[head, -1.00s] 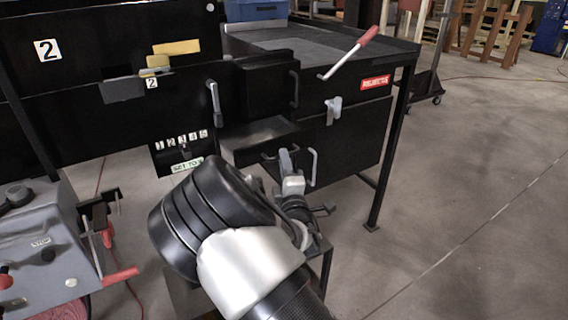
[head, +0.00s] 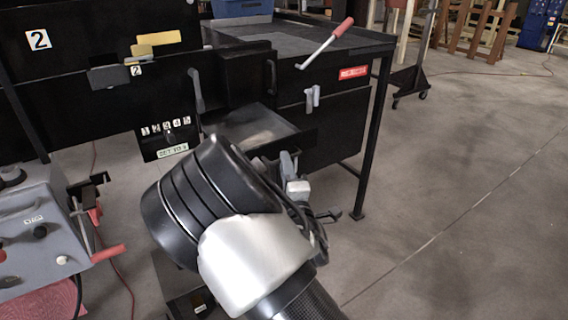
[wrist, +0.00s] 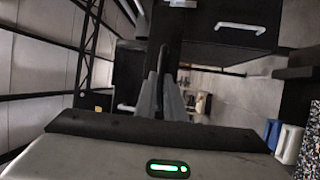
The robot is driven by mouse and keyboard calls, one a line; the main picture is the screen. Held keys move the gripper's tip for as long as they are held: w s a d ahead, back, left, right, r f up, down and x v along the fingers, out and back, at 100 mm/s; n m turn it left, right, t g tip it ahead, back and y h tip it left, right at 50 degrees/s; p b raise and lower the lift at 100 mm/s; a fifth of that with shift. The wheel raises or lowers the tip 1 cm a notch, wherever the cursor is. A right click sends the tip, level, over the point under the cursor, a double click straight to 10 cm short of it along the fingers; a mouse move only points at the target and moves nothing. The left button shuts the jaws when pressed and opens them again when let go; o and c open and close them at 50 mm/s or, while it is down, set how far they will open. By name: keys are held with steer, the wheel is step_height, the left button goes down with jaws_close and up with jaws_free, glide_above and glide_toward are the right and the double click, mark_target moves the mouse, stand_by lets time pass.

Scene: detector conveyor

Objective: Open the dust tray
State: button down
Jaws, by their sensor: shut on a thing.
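The dust tray (head: 262,128) is a dark, shallow drawer below the black machine housing in the head view. It is pulled part way out, and a paler dusty patch shows on its inside. My gripper (head: 288,165) is at the tray's front, partly hidden by my arm.
A lever with a red grip (head: 341,28) rises above the right-hand cabinet, which carries a red label (head: 353,72). A number panel (head: 167,135) hangs left of the tray. A grey control box (head: 40,235) stands at lower left.

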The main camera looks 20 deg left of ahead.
steer(key=c, duration=1.8)
jaws_free()
steer(key=shift+c, duration=0.2)
steer(key=shift+s+d, duration=0.1)
steer(key=p+v, duration=0.2)
steer(key=v, duration=1.5)
